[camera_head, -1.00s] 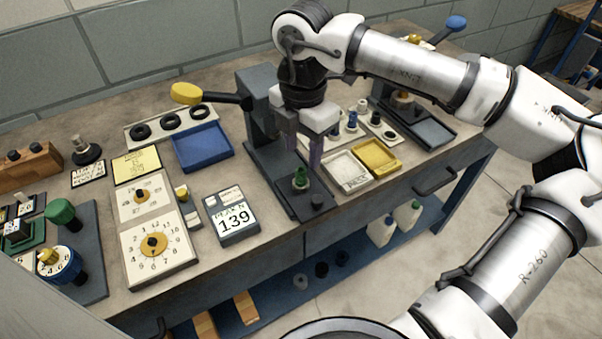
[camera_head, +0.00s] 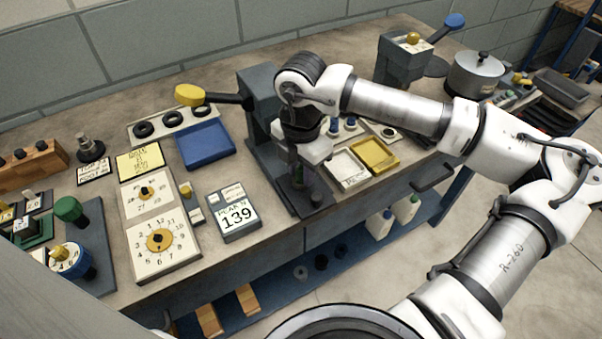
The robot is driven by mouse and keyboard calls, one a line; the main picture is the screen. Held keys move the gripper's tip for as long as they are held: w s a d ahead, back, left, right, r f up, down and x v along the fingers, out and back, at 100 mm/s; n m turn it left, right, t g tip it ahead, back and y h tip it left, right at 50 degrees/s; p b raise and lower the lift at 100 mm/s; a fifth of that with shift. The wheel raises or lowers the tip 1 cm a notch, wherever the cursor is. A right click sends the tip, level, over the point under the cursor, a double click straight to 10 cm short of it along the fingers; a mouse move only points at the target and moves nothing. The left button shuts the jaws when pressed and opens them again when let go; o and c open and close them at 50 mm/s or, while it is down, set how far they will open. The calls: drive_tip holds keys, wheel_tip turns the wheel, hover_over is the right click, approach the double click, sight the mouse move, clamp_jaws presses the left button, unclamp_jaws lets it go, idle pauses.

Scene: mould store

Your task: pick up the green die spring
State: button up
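The green die spring (camera_head: 298,181) stands on the dark base of the grey press with the yellow-ended lever. Only a thin dark-green part of it shows, since my gripper covers most of it. My gripper (camera_head: 301,178) points down over the spring, with its fingers low at the spring's height. The fingers look to be on either side of it. I cannot tell whether they touch it or how far apart they are.
The grey press column (camera_head: 257,95) stands close behind my gripper, its yellow-ended lever (camera_head: 190,95) reaching left. A white tray (camera_head: 347,168) and a yellow tray (camera_head: 376,153) lie close on the right. A counter box (camera_head: 235,216) reading 139 lies left of the press base.

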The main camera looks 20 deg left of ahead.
sight(301, 168)
clamp_jaws()
drive_tip(key=shift+r, duration=0.1)
wheel_tip(301, 168, up, 23)
drive_tip(key=b, duration=0.1)
idle(0.7)
